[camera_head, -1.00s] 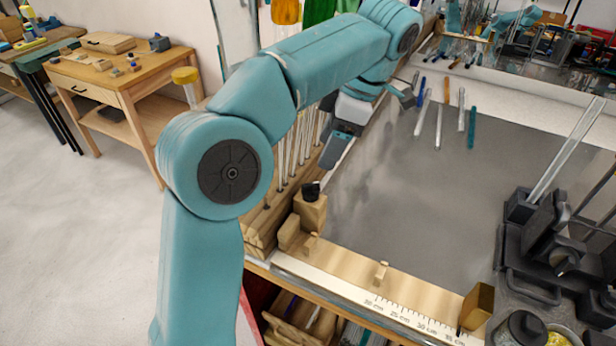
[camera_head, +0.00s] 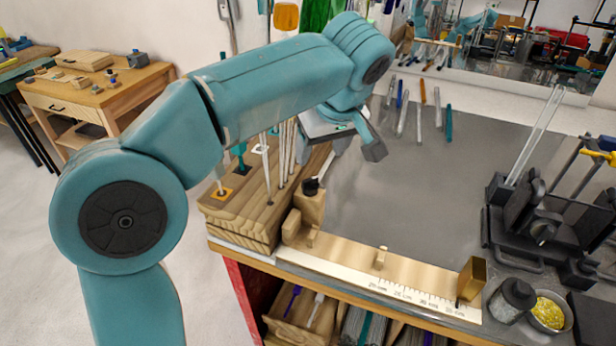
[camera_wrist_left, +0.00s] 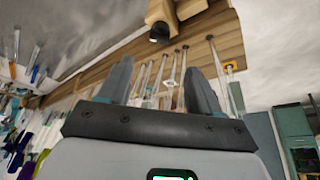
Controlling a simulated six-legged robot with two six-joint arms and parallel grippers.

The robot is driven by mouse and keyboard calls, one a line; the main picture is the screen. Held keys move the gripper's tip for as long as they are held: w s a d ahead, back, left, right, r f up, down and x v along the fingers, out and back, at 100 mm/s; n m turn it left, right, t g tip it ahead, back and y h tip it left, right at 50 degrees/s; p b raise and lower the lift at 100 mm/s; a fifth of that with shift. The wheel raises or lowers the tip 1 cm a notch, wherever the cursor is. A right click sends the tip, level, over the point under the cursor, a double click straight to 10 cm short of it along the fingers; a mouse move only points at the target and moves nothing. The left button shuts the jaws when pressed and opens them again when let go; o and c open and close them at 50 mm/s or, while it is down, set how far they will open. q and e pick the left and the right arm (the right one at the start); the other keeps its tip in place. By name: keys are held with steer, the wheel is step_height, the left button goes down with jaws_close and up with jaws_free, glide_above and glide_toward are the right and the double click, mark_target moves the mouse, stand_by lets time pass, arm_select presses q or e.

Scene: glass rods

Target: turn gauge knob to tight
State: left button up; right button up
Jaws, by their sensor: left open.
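The gauge (camera_head: 345,258) is a long wooden bar with a centimetre scale along the front edge of the bench. A small black knob (camera_head: 310,187) sits on a wooden block at its left end. In the left wrist view the black knob (camera_wrist_left: 159,34) shows beyond the fingertips, near the top. My left gripper (camera_head: 356,150) is above the bench, behind and to the right of the knob and apart from it. In the left wrist view its two fingers (camera_wrist_left: 160,72) are spread, with nothing held between them. My right gripper is not in view.
A wooden rack (camera_head: 245,205) with several upright glass rods stands left of the knob. Several loose rods (camera_head: 420,110) lie at the back. A black fixture (camera_head: 540,215) holding a slanted glass rod stands at right, near a bowl (camera_head: 547,314). The grey bench middle (camera_head: 420,190) is clear.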

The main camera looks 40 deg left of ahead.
mark_target(311, 180)
arm_select(q)
steer(key=p+x, duration=0.1)
steer(key=x, duration=0.9)
steer(key=shift+w+a, duration=0.1)
steer(key=shift+a+f, duration=0.1)
steer(key=shift+f, duration=0.05)
steer(key=shift+w+f, duration=0.2)
steer(key=shift+f, duration=0.05)
steer(key=shift+s+r, duration=0.1)
steer(key=shift+s, duration=0.05)
steer(key=c, duration=1.1)
steer(key=shift+o, duration=0.2)
